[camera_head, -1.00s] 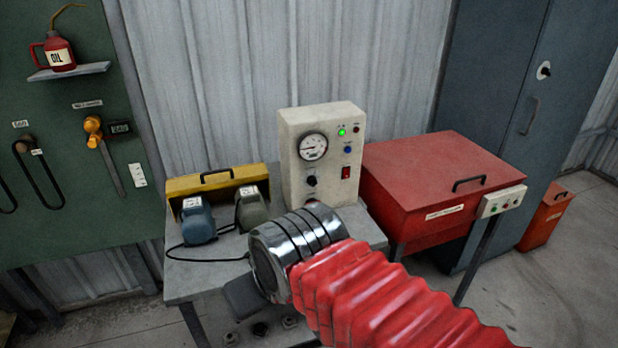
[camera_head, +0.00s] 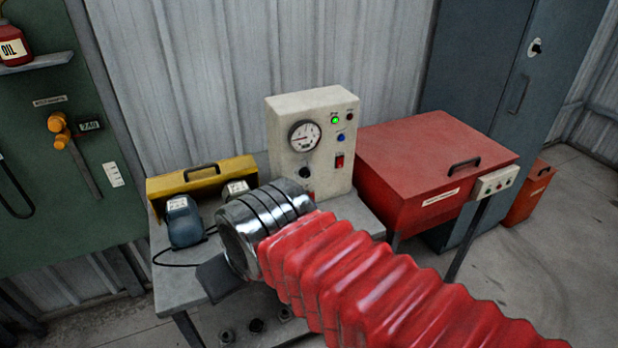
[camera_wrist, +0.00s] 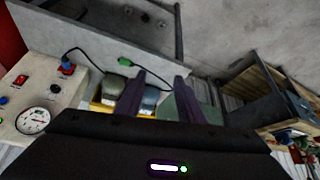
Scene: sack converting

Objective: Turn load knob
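A cream control box (camera_head: 335,110) stands upright on a grey bench. Its front carries a round gauge (camera_head: 304,135), a black knob (camera_head: 305,172) below the gauge, a red switch (camera_head: 339,161), a blue button and a lit green lamp. The knob also shows at the left of the wrist view (camera_wrist: 54,88); I cannot read a label on it. My gripper (camera_wrist: 158,80) shows two dark fingers apart, with nothing between them, to the right of the box in the wrist view. In the head view my arm hides most of it and the box's lower front.
A yellow case (camera_head: 205,173) and a blue-grey device (camera_head: 184,222) with a black cable sit on the bench (camera_head: 185,285), left of the box. A red chest (camera_head: 435,160) stands close on the right. A green tool board (camera_head: 60,200) is at far left.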

